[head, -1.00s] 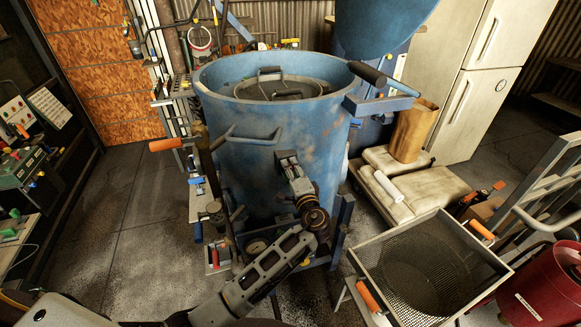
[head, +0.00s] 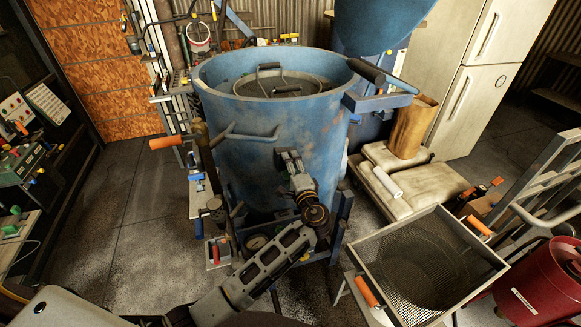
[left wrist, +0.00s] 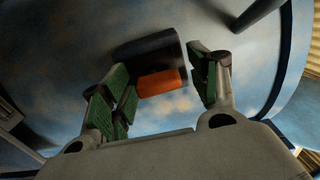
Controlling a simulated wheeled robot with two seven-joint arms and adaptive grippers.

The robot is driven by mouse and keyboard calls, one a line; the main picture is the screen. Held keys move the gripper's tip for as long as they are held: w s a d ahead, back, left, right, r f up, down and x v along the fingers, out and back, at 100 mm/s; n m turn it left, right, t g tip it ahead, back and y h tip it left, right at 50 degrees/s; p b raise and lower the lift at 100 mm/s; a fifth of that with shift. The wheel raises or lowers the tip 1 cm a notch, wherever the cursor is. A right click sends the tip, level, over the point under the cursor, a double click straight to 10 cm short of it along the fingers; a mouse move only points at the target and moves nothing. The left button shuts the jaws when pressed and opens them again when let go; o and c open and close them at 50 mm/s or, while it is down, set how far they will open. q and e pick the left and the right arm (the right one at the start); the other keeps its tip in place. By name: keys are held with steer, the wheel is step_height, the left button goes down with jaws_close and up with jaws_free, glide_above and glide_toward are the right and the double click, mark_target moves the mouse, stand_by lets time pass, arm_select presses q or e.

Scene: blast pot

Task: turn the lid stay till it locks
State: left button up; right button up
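A big blue pot (head: 265,150) stands in the middle of the head view, with a round lid (head: 285,86) inside its mouth. My left gripper (head: 283,155) is at the pot's front wall. In the left wrist view, my left gripper (left wrist: 163,90) has its fingers apart, facing a short black cylinder (left wrist: 148,54) with an orange part (left wrist: 162,82). The cylinder lies in front of the blue wall; I cannot tell whether the fingers touch it. I cannot say for sure which part is the lid stay. My right gripper is not in view.
A bent grey-blue bar (head: 250,136) sticks out left of my gripper. An orange handle (head: 165,142) juts out at the pot's left. A lever with a black grip (head: 367,72) is at the right rim. A mesh tray (head: 470,232) stands at lower right. Floor at left is free.

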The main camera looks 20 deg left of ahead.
arm_select(q)
steer(key=v, duration=1.2)
stand_by(0.4)
stand_by(0.4)
